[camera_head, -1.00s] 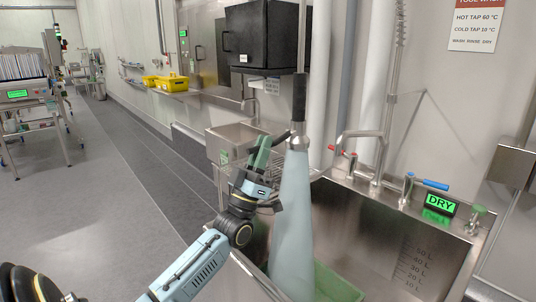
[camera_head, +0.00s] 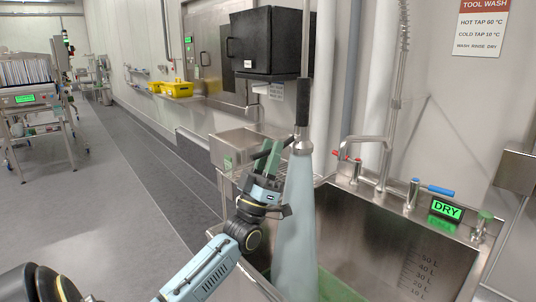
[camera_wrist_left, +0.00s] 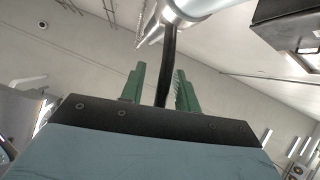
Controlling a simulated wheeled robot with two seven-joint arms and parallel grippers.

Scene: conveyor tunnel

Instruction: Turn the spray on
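The spray head hangs upright over the sink (camera_head: 388,238), with a black grip (camera_head: 303,98) above a metal nozzle (camera_head: 301,147). A pale blue cone of spray (camera_head: 295,225) widens from the nozzle down into the sink. A black lever (camera_head: 261,154) sticks out to the left of the nozzle. My left gripper (camera_head: 268,157) is at this lever. In the left wrist view the lever (camera_wrist_left: 168,65) passes between the green fingers, with a visible gap beside it, so the gripper looks open around it. My right gripper is not in view.
A tap with red and blue handles (camera_head: 440,190) and a green DRY display (camera_head: 446,209) stand on the sink's back edge. A black box (camera_head: 268,42) is on the wall behind. Yellow bins (camera_head: 178,89) sit on a far shelf.

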